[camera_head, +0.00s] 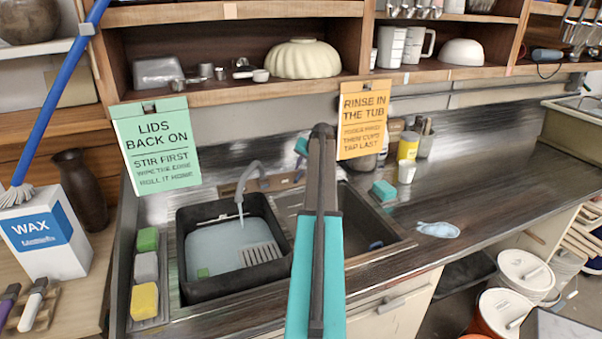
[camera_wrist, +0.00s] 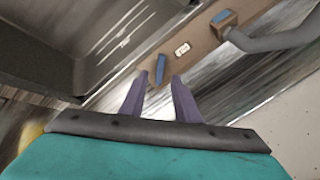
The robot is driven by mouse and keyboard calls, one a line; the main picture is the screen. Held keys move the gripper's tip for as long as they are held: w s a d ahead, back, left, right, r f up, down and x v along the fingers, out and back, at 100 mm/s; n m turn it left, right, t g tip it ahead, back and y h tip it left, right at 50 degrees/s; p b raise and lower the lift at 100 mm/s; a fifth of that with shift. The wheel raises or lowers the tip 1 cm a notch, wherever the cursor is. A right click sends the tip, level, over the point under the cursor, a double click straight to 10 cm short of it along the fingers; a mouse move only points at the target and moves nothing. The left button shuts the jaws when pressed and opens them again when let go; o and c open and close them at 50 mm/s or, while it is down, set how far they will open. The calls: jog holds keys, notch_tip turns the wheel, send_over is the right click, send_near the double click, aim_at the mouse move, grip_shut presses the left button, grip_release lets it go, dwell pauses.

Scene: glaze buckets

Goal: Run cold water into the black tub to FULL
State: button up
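The black tub (camera_head: 188,284) stands in the left sink basin with pale water (camera_head: 215,243) in it, its surface below the rim. The grey spout (camera_head: 250,172) hangs over the tub, with a thin pale streak under its mouth. A FULL mark is not readable. My gripper (camera_wrist: 160,98) is open and empty in the wrist view. A small blue lever (camera_wrist: 160,68) on the brown tap ledge (camera_wrist: 195,50) lies just beyond its fingertips; contact cannot be judged. Another blue part (camera_wrist: 222,17) sits by the spout's base. In the head view my arm hides the fingertips.
The right basin (camera_head: 376,222) is beside the tub. Sponges (camera_head: 145,300) line the left edge. Two hanging signs (camera_head: 156,145) (camera_head: 362,120) flank the spout. A teal sponge (camera_head: 383,190), white cup (camera_head: 406,172) and blue cloth (camera_head: 438,230) lie on the right counter, which is otherwise mostly clear.

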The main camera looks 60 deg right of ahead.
aim_at(300, 175)
jog(key=shift+p+x, duration=0.7)
jog(key=shift+x, duration=1.9)
grip_shut()
